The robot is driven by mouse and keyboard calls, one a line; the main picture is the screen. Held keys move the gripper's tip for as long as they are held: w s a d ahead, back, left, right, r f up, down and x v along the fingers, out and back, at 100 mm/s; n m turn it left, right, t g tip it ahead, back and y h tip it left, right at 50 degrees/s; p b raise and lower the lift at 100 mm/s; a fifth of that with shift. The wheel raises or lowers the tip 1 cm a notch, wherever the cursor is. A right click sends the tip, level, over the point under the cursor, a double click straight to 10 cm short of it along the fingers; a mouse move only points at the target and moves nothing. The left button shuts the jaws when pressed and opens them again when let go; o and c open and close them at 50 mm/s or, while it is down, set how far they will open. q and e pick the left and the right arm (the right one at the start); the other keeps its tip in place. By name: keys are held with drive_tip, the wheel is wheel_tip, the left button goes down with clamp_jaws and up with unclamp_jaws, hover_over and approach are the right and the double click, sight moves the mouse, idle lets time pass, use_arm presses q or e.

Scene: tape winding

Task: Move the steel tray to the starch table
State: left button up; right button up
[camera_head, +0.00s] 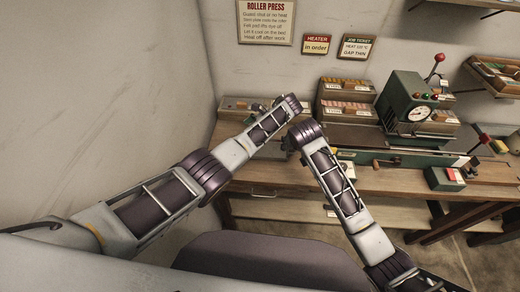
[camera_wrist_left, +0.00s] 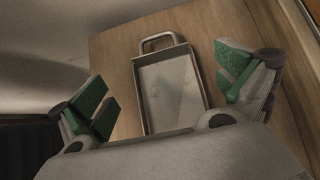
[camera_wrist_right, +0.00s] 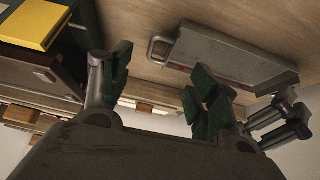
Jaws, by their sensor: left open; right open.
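The steel tray (camera_wrist_left: 148,100) is a shallow, empty rectangular pan with a loop handle (camera_wrist_left: 158,40). It lies on a wooden surface in the left wrist view, and the tray (camera_wrist_right: 215,48) also shows in the right wrist view. My left gripper (camera_wrist_left: 166,88) is open above the tray, its fingers to either side and apart from it. My right gripper (camera_wrist_right: 157,82) is open and empty beside the tray. In the head view my arms reach the left end of the bench, and I cannot clearly make out the tray. I cannot tell which surface is the starch table.
The wooden bench (camera_head: 270,180) runs along the wall. A green press with a dial (camera_head: 412,112) and card boxes (camera_head: 346,88) stand farther right. A grey wall (camera_head: 110,90) closes the left side.

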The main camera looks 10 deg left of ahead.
use_arm(q)
drive_tip(key=shift+x, duration=4.9)
use_arm(e)
drive_tip(key=shift+x, duration=4.85)
use_arm(q)
drive_tip(key=c, duration=0.9)
use_arm(e)
drive_tip(key=c, duration=1)
use_arm(q)
drive_tip(key=shift+c, duration=1)
use_arm(e)
clamp_jaws()
